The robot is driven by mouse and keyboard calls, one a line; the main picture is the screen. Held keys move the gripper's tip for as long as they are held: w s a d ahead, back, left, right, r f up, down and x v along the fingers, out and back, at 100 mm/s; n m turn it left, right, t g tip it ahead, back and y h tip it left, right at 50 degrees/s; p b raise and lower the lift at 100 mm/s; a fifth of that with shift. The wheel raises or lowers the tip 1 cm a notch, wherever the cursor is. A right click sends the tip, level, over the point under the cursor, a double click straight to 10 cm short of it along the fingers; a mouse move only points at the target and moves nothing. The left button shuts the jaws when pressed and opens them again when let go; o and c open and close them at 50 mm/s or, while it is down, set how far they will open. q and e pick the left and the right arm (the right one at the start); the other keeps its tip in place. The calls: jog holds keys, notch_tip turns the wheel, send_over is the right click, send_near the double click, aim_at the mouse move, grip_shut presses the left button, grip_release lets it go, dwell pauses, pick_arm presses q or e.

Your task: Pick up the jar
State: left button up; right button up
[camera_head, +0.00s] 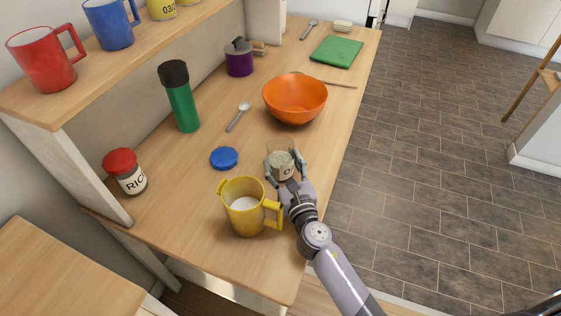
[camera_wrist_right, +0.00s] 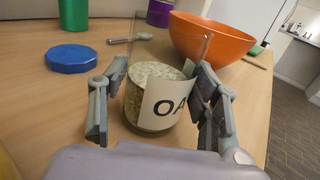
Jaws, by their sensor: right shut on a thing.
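The jar (camera_head: 281,166) is a clear glass jar of pale oats with a white label whose visible letters begin "OA". It stands upright and lidless on the wooden counter (camera_head: 190,220). My right gripper (camera_head: 285,153) is shut on it, one finger on each side. In the right wrist view the jar (camera_wrist_right: 158,100) sits between the two grey fingers and its label partly shows. A blue round lid (camera_head: 224,158) lies on the counter to the jar's left. A second jar, red-lidded and labelled "RIC" (camera_head: 132,182), stands at the left. My left gripper is out of view.
An orange bowl (camera_head: 294,112) is behind the jar. A shelf (camera_head: 60,112) overhangs the left.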

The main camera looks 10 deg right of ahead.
jog(key=c, duration=0.4)
jog(key=shift+o, duration=0.2)
jog(key=shift+r, duration=0.15)
